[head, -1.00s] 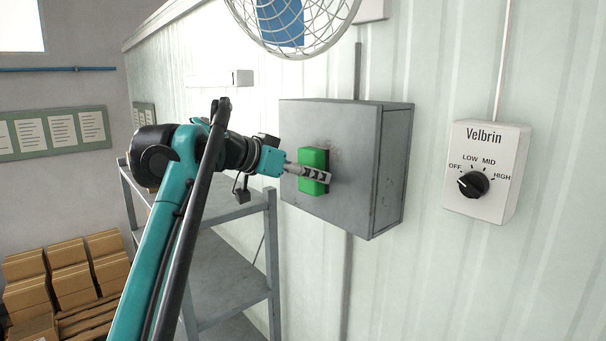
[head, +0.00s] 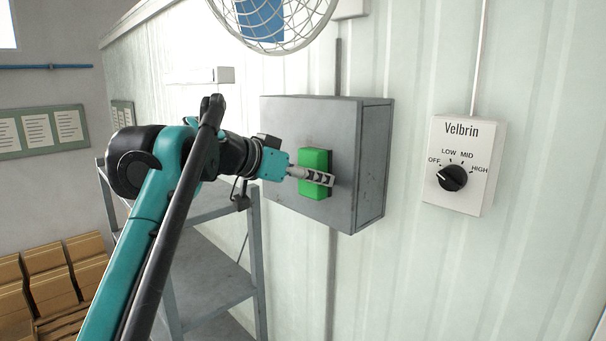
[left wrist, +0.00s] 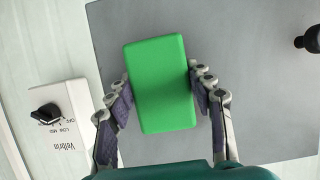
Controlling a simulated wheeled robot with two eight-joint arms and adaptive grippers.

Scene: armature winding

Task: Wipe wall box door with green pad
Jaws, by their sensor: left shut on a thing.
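The grey wall box (head: 345,150) hangs on the pale ribbed wall, with its door (head: 285,120) facing my left arm. My left gripper (head: 318,176) is shut on the green pad (head: 314,160) in front of the door. In the left wrist view the pad (left wrist: 160,85) sits between the two fingers (left wrist: 160,92), with the grey door (left wrist: 240,60) behind it. The pad looks close against the door, but I cannot tell for certain that it touches. The brown marks seen earlier on the door do not show now; the pad and gripper hide part of it. My right gripper is not in view.
A white Velbrin dial box (head: 466,205) is on the wall right of the wall box. A wire fan cage (head: 285,45) hangs above. A grey metal shelf (head: 215,280) stands below my left arm, and cardboard boxes (head: 50,275) are at lower left.

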